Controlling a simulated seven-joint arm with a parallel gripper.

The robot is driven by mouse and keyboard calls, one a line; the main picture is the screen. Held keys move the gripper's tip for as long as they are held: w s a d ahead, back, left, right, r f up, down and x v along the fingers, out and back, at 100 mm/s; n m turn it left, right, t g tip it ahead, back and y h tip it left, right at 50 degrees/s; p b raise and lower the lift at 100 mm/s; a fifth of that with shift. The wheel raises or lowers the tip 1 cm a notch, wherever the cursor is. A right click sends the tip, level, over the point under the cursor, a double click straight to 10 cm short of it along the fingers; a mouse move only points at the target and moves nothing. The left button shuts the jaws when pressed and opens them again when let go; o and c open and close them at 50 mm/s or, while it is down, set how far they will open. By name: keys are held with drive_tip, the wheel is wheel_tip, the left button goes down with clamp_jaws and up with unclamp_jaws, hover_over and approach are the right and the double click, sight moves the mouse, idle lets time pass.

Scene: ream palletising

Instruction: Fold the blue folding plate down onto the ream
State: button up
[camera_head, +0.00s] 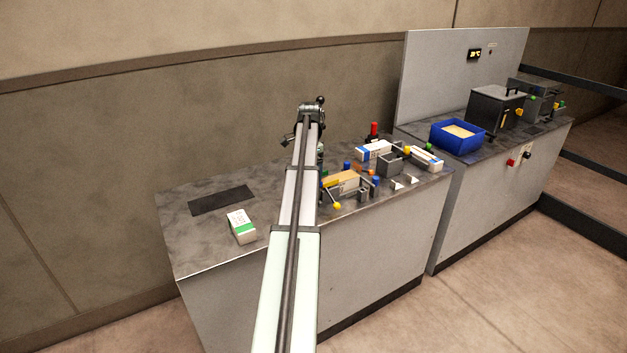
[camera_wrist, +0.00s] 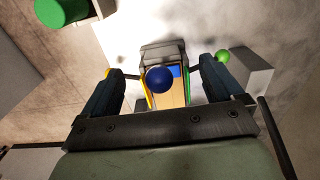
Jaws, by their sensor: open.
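In the wrist view my gripper (camera_wrist: 157,74) is open. Its two dark blue fingers stand apart on either side of a blue ball knob (camera_wrist: 160,79), with nothing held between them. Below the knob is a tan surface with a blue patch (camera_wrist: 174,71), framed by yellow and green edges; I cannot tell which part is the folding plate. In the head view a tan-topped ream (camera_head: 343,181) sits in a fixture on the bench, with blue knobs (camera_head: 346,166) beside it.
A white and green packet (camera_head: 241,227) and a dark mat (camera_head: 221,200) lie on the left of the bench. More packets (camera_head: 374,150) and a grey block (camera_head: 390,164) crowd the right. A blue bin (camera_head: 457,136) stands on the farther counter.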

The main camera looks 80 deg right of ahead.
drive_tip(key=shift+r, duration=0.1)
idle(0.3)
drive_tip(key=shift+r, duration=3.4)
